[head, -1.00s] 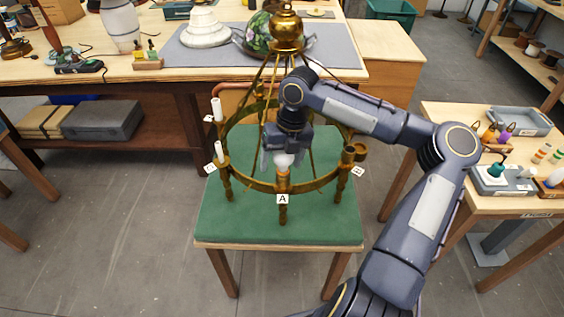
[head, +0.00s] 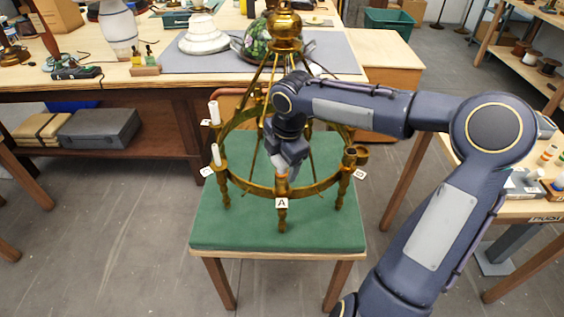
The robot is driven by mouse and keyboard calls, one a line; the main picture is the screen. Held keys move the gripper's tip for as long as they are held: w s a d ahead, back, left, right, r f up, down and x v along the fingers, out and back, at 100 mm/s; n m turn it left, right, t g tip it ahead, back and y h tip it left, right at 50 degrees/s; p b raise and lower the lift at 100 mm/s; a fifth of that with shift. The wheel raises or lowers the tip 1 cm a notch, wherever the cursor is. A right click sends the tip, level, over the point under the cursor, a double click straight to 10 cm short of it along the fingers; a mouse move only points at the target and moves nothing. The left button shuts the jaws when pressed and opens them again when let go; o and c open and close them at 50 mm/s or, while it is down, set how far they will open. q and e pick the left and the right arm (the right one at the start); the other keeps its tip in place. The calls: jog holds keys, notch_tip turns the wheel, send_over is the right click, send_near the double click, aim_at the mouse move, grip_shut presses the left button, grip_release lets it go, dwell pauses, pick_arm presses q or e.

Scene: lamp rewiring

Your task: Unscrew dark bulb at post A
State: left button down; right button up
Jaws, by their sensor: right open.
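The brass ring chandelier (head: 240,184) stands on the green-topped table (head: 220,228). Post A, with its white label (head: 281,203), is at the front of the ring. A small pale part of the bulb (head: 281,173) shows just above post A. The rest of it is hidden by my right gripper, so I cannot tell whether it is dark. My right gripper (head: 287,165) is open, pointing down at the bulb, with its fingers close beside it. Whether they touch it is unclear. My left gripper is not in view.
White candle sleeves (head: 214,112) stand on the ring's left side. An empty brass cup (head: 361,153) is at the right. The workbench (head: 150,78) behind holds lampshades. A side table (head: 520,210) at the right is partly hidden by my arm.

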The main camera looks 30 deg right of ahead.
jog(key=shift+c, duration=0.3)
jog(key=c, duration=0.9)
jog(key=shift+r+p, duration=0.15)
jog(key=shift+p, duration=0.15)
jog(key=shift+c, duration=0.3)
jog(key=n+p, duration=0.4)
jog(key=p, duration=0.1)
jog(key=n+y+p, duration=0.1)
jog(key=n+p, duration=0.1)
jog(key=p, duration=0.1)
jog(key=shift+a+r+n+g, duration=0.1)
jog(key=shift+r+n+g, duration=0.2)
jog(key=shift+n, duration=0.1)
jog(key=shift+f+b, duration=0.45)
jog(key=shift+c, duration=0.2)
jog(key=shift+r+p, duration=2.65)
jog(key=shift+p, duration=0.1)
jog(key=shift+f, duration=0.1)
